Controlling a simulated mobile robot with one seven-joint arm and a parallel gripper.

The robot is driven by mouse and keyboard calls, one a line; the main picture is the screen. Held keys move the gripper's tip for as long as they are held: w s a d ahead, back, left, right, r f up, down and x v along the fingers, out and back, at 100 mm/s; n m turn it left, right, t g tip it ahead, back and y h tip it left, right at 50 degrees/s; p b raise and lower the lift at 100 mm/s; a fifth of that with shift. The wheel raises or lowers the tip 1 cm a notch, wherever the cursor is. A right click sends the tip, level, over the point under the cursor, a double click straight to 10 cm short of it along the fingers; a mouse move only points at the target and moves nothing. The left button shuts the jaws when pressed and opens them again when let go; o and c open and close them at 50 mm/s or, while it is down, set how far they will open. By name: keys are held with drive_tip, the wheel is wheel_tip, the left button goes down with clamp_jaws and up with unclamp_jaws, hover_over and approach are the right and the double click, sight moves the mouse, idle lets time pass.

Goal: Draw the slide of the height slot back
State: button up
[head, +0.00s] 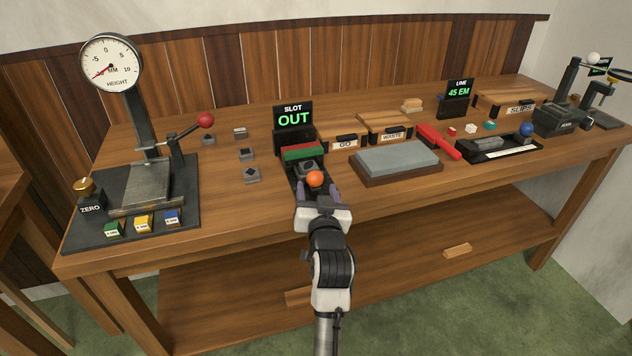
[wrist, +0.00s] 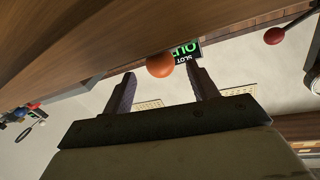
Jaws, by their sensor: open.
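The height slot (head: 295,145) stands at the middle of the bench, and its sign reads "SLOT OUT". Its slide (head: 307,167) lies in front of the sign, with a dark grey block on it and an orange ball knob (head: 315,179) at its near end. My gripper (head: 318,190) is open at the knob, with one finger on each side in the head view. In the wrist view the knob (wrist: 160,65) shows between and beyond the fingertips of my gripper (wrist: 163,80), with the sign (wrist: 187,50) behind it. I cannot tell whether the fingers touch the knob.
A height gauge (head: 150,185) with a red-knobbed lever stands at left, near several small grey blocks (head: 248,154). A grey stone (head: 396,158) lies right of the slot, with GO and WASTE boxes (head: 385,125) behind. The bench front edge (head: 250,215) runs below my gripper.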

sight(311, 172)
drive_tip(key=shift+w+a, duration=0.15)
drive_tip(key=shift+w, duration=1.25)
drive_tip(key=shift+c, duration=0.5)
